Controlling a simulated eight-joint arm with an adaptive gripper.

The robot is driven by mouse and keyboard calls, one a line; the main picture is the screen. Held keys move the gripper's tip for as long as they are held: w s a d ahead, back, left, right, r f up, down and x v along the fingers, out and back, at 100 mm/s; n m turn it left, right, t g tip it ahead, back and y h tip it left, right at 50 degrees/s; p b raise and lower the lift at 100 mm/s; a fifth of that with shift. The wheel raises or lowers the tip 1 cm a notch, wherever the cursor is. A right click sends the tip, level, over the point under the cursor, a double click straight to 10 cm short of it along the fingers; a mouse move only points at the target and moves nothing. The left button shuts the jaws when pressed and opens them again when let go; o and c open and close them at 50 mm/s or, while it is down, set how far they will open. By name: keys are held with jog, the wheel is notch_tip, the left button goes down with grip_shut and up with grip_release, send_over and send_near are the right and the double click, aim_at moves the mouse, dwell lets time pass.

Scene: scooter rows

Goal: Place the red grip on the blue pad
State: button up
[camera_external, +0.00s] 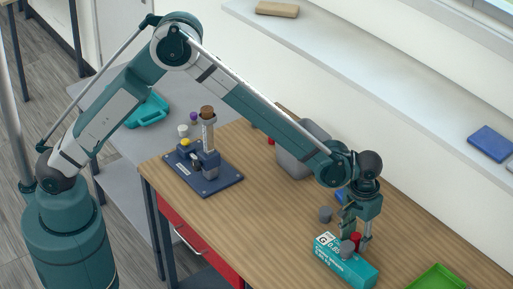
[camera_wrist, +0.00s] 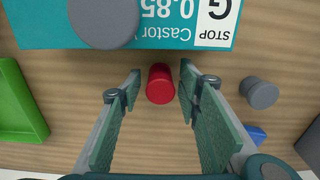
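The red grip (camera_wrist: 160,84) is a small red cylinder on the wooden table, between the two fingers of my gripper (camera_wrist: 160,74). A gap shows on each side of it, so the fingers are open around it. In the external view the red grip (camera_external: 355,240) shows at the fingertips of my gripper (camera_external: 356,232), beside the teal box. A blue piece (camera_wrist: 255,135), which may be the blue pad, lies right of the fingers in the wrist view and is partly hidden. It also shows as a small blue patch (camera_external: 340,195) behind my gripper.
Another grey cylinder (camera_wrist: 259,92) and a green tray (camera_external: 437,278) are near. A grey bin (camera_external: 300,150) and a dark blue fixture (camera_external: 208,178) stand farther left.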

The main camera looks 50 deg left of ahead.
aim_at(356, 235)
jog(key=shift+r, duration=0.15)
notch_tip(356, 235, up, 12)
dwell(1.0)
dwell(0.7)
